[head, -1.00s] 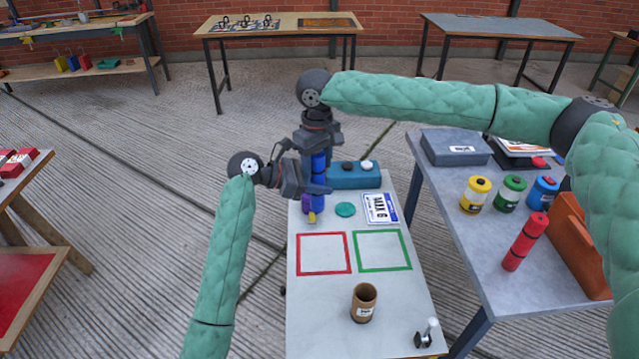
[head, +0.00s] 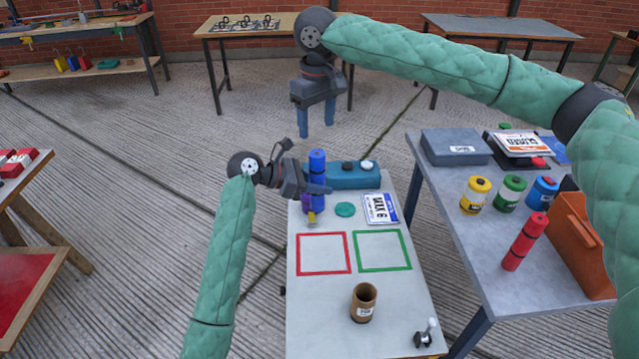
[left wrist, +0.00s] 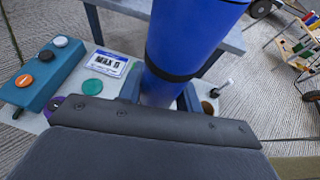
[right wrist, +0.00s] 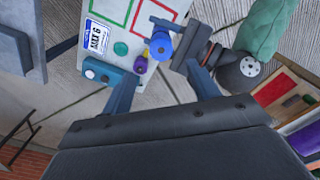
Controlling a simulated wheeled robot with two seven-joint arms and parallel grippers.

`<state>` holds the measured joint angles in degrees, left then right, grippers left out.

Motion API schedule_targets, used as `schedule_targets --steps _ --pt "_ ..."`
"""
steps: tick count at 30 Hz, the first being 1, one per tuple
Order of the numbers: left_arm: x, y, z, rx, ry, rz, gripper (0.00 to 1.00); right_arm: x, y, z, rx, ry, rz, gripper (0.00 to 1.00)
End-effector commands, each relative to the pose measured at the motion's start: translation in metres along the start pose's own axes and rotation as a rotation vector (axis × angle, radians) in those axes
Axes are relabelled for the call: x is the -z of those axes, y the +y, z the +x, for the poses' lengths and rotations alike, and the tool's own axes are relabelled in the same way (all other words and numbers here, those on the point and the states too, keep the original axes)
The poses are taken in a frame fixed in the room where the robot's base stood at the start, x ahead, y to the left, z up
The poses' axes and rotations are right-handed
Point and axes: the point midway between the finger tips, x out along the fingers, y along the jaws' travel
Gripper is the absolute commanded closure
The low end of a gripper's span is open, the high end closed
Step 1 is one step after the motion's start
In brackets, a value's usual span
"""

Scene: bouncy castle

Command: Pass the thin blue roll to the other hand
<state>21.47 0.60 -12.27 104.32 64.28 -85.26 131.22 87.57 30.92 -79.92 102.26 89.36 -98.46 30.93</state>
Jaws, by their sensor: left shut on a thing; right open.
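The thin blue roll (head: 317,167) stands upright in my left gripper (head: 318,190), which is shut on it above the far end of the white table. In the left wrist view the roll (left wrist: 190,45) rises between the fingers, with a dark band around it. My right gripper (head: 317,118) is open and empty, above and behind the roll, with its fingers pointing down. In the right wrist view the roll (right wrist: 160,46) is seen end-on beyond my right fingers, apart from them.
The white table (head: 330,285) bears red (head: 323,254) and green (head: 382,251) square outlines, a brown cup (head: 363,303), a teal disc (head: 345,209), a MAX 6 card (head: 380,208) and a blue button box (head: 355,174). A red roll (head: 524,241) stands on the grey table at right.

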Motion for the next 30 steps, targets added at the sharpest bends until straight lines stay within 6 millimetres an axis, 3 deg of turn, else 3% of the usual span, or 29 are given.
schedule_targets --steps 9,22,30 --pt "0.0 0.0 0.0 0.0 0.0 0.0 0.91 -0.005 0.004 0.02 -0.001 0.196 -0.007 0.4" --pt "0.0 0.0 0.0 0.0 0.0 0.0 0.91 -0.029 0.032 0.029 -0.066 0.541 0.029 0.4" --pt "0.0 0.0 0.0 0.0 0.0 0.0 0.91 -0.049 0.019 0.059 -0.075 0.624 -0.023 0.4"
